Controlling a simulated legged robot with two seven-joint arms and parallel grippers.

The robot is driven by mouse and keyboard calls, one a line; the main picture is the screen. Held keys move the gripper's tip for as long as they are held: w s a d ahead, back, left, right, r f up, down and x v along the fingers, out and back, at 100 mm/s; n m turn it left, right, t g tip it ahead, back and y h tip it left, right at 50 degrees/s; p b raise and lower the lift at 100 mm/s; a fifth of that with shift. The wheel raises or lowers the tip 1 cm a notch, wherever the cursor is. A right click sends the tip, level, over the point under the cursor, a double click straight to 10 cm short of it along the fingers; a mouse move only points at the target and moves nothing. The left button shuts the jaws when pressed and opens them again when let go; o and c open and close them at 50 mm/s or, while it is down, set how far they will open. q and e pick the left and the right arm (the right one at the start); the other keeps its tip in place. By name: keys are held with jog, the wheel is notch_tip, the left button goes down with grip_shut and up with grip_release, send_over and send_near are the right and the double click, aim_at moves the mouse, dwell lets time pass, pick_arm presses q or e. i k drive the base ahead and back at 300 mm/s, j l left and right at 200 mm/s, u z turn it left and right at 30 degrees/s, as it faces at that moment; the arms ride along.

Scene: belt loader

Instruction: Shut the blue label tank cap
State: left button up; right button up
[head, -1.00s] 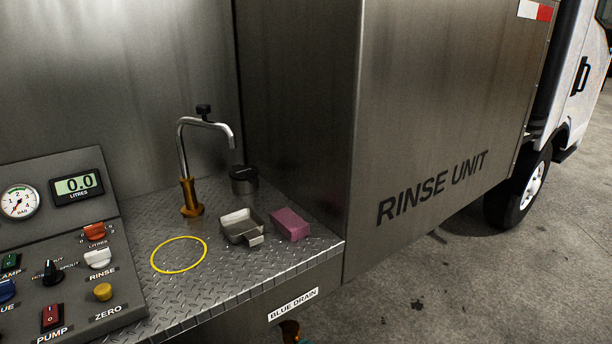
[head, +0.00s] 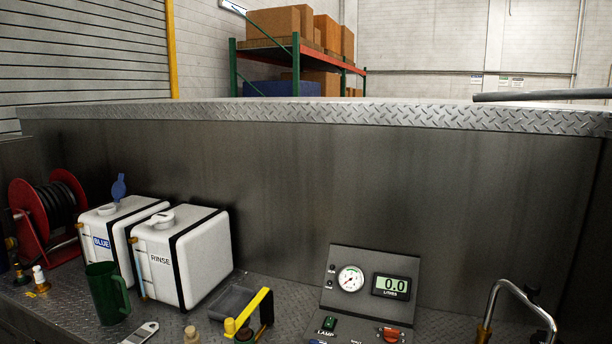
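The white tank with the blue label (head: 128,213) stands on the left of the deck, with a black strap round it. A blue cap (head: 119,187) stands up above the tank's top, tilted upright off the filler neck rather than lying flat. Whether a hinge joins it to the neck is too small to tell. The similar tank marked RINSE (head: 200,250) stands to its right, with a white cap (head: 165,217) lying on its top. Neither of my grippers shows in the head view.
A green jug (head: 106,293) stands in front of the tanks. A red hose reel (head: 27,215) is at the left. A yellow-handled part (head: 247,312) and a grey tray (head: 236,301) lie right of the tanks. The control panel (head: 368,285) and a tap (head: 520,296) are further right.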

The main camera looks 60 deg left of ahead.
aim_at(119, 189)
jog(key=u, duration=2.85)
jog(key=i+j+u, duration=0.2)
jog(key=i, duration=0.25)
jog(key=i+j+u, duration=0.15)
jog(key=i+j, duration=0.2)
jog(key=i+j+u, duration=0.2)
jog(key=i, duration=0.35)
